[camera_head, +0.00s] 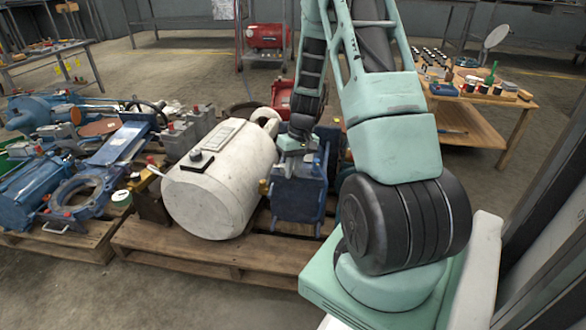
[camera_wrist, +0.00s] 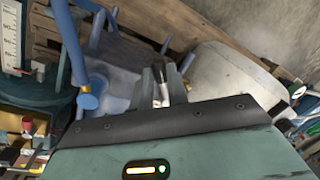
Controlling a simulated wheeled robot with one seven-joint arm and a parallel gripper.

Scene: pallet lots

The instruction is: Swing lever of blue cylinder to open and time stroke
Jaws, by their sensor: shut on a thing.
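A blue machine body (camera_head: 297,195), which I take to be the blue cylinder, stands on the pallet to the right of a large white tank. My gripper (camera_head: 296,146) reaches down onto its top from above. In the wrist view my gripper (camera_wrist: 162,85) has its fingers close together around a slim, pale metal piece, probably the lever (camera_wrist: 163,92); the fingers hide most of it. The blue body (camera_wrist: 122,72) lies just behind and left of the fingers there. A blue rod (camera_wrist: 70,45) runs down at its left. The lever's far end and pivot are not clear.
The white tank (camera_head: 222,185) stands close on the left, on the same wooden pallet (camera_head: 185,262). Blue valves and parts (camera_head: 85,190) crowd the left pallet. A wooden table (camera_head: 480,105) with small items stands at right. Open floor lies in front of the pallets.

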